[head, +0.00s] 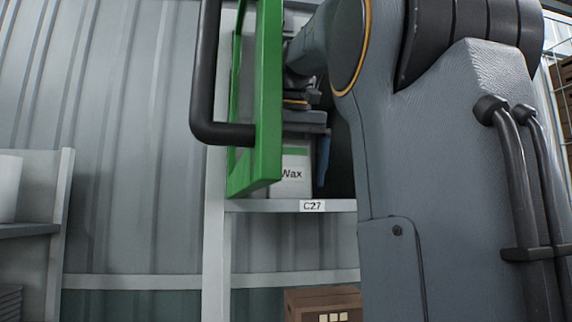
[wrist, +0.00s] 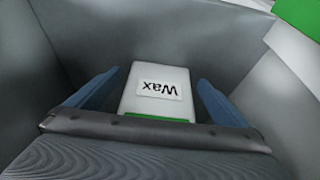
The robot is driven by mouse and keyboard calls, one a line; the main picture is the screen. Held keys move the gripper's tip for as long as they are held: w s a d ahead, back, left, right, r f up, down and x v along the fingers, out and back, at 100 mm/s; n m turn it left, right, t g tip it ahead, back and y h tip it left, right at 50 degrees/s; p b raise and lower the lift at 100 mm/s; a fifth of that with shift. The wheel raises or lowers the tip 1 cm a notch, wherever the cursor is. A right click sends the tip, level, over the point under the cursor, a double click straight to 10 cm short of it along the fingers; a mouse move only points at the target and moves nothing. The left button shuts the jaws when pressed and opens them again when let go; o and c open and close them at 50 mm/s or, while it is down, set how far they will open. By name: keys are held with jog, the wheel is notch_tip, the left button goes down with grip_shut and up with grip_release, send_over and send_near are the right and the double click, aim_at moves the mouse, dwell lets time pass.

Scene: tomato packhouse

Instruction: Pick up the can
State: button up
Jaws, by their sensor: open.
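The can (head: 292,178) is a white, box-shaped container with a green band and the word "Wax". It stands on the shelf labelled C27, partly hidden by the green frame and my gripper in the head view. In the wrist view the can (wrist: 180,76) lies between the two blue fingers, its label upside down. My gripper (wrist: 159,80) is open, with one finger on each side of the can and a visible gap at each side. In the head view one blue finger shows right of the can; the other is not clearly visible.
A green-framed door (head: 266,100) with a dark handle (head: 205,80) stands open just left of the can. The shelf edge (head: 250,206) runs below it. A brown box (head: 300,306) sits lower down. Another shelf (head: 30,229) is at far left.

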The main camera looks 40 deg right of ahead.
jog(key=shift+w+d+f+p, duration=0.2)
jog(key=shift+w, duration=0.2)
jog(key=shift+w+d+f+p, duration=0.15)
jog(key=shift+w+f, duration=0.05)
jog(key=shift+w, duration=0.15)
jog(key=shift+f, duration=0.2)
jog(key=c, duration=1.8)
jog(key=shift+r, duration=0.1)
jog(key=shift+c, duration=1.1)
jog(key=shift+r, duration=0.15)
